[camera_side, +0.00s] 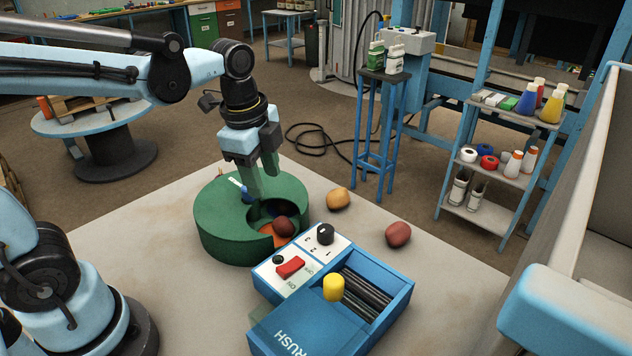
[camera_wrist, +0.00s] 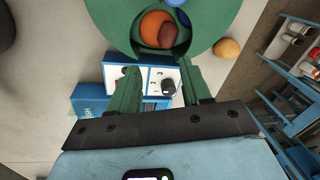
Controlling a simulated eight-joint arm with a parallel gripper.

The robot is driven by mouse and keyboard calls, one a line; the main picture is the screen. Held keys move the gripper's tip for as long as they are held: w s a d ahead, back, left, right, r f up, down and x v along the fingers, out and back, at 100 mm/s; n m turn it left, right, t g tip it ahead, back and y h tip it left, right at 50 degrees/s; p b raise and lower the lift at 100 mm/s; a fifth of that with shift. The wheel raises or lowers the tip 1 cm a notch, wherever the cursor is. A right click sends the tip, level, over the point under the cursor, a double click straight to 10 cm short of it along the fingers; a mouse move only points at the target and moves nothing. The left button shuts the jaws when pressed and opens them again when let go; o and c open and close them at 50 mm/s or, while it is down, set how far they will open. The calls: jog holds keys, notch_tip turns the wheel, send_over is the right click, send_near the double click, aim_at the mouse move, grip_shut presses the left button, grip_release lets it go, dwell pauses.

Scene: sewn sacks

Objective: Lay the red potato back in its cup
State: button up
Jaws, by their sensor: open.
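A round green drum (camera_side: 222,222) stands on the table with a recess cut in its top and front. A dark reddish-brown potato (camera_side: 284,226) lies in the recess, over an orange round patch (camera_side: 266,230). The wrist view also shows this potato (camera_wrist: 167,34) on the orange disc (camera_wrist: 150,22), with a blue patch (camera_wrist: 183,18) beside it. Another red potato (camera_side: 398,234) lies on the bare table to the right. My gripper (camera_side: 262,190) is above the drum, open, with nothing seen between its green fingers, which also show in the wrist view (camera_wrist: 160,92).
A yellow potato (camera_side: 338,198) lies on the table right of the drum. A blue box (camera_side: 310,325) with a red switch, black knob and yellow knob stands in front of the drum. A tall blue stool (camera_side: 385,125) and shelf rack (camera_side: 485,190) stand beyond the table.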

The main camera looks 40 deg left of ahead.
jog(key=s+n+t, duration=0.1)
jog(key=n, duration=0.3)
jog(key=s+n+t, duration=0.1)
jog(key=n+t, duration=0.1)
jog(key=n, duration=0.3)
jog(key=s+f+n+t, duration=0.1)
jog(key=n+t, duration=0.1)
jog(key=n, duration=0.3)
jog(key=shift+s+a, duration=0.3)
jog(key=shift+a, duration=0.1)
